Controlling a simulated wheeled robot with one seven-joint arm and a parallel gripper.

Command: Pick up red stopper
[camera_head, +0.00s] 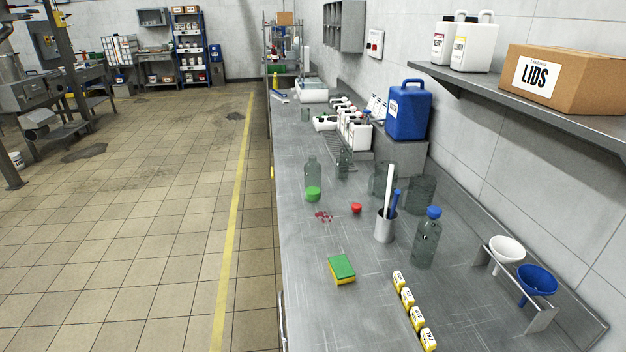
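A small red stopper (356,208) lies on the grey metal bench (310,305), about mid-bench in the head view. It stands apart from the things around it. A green stopper (313,193) is to its left, at the foot of a clear bottle (312,172). A metal cup (385,226) holding a white rod and a blue one is close on its right. My gripper is not in the head view.
Small red bits (323,216) lie left of the red stopper. A green and yellow sponge (341,269) lies nearer. A blue-capped bottle (427,238) stands at right, with several yellow-and-white blocks (407,297) nearer. Clear jars (420,190) stand behind the cup.

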